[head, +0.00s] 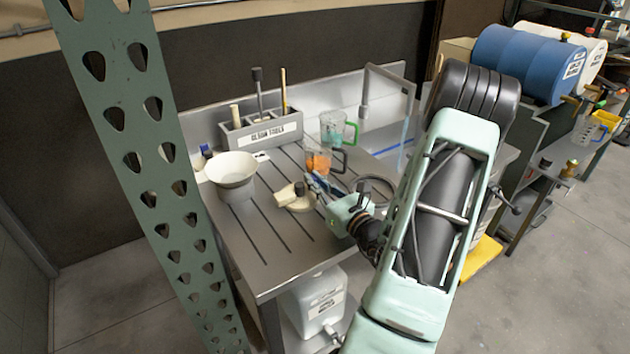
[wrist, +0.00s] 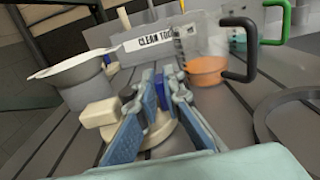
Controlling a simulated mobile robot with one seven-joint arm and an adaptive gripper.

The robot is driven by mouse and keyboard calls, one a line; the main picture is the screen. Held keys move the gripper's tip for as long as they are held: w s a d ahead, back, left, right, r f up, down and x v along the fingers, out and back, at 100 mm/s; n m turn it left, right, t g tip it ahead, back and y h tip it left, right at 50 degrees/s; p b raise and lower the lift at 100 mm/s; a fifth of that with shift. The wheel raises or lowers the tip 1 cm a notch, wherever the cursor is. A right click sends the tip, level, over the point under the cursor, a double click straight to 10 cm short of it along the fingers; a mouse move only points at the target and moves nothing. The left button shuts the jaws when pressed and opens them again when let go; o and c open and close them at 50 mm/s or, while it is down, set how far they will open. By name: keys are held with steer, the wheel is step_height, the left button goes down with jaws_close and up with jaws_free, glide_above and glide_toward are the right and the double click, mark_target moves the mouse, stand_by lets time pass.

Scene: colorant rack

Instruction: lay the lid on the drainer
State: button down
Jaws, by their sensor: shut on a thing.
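The cream, round lid (head: 294,201) with a dark knob is at my gripper's tips, over the grooved steel drainer (head: 262,236). In the wrist view the lid (wrist: 163,137) shows between and behind the fingers, with a pale block-like part at its left. My gripper (head: 314,182) reaches in from the right, its blue-padded fingers shut on the lid.
A white bowl (head: 231,168) on a grey base stands left. A labelled tool holder (head: 262,132) is behind. A jug with orange liquid (head: 319,160) and a green-handled jug (head: 333,127) stand close behind the gripper. A dark ring (head: 388,187) lies right. The front grooves are clear.

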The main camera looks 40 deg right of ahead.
steer(key=shift+s+f+b, duration=0.1)
steer(key=shift+f+b, duration=0.2)
steer(key=shift+f, duration=0.1)
steer(key=shift+s+a+f, duration=0.1)
steer(key=shift+a+f, duration=0.05)
steer(key=shift+f, duration=0.15)
steer(key=c, duration=2)
jaws_free()
steer(key=shift+f, duration=0.1)
steer(key=shift+s, duration=0.4)
steer(key=s, duration=0.7)
steer(key=s+r, duration=0.1)
steer(key=s, duration=0.2)
steer(key=shift+s+a, duration=0.15)
steer(key=shift+a, duration=0.05)
steer(key=shift+s+r, duration=0.2)
steer(key=shift+s, duration=0.2)
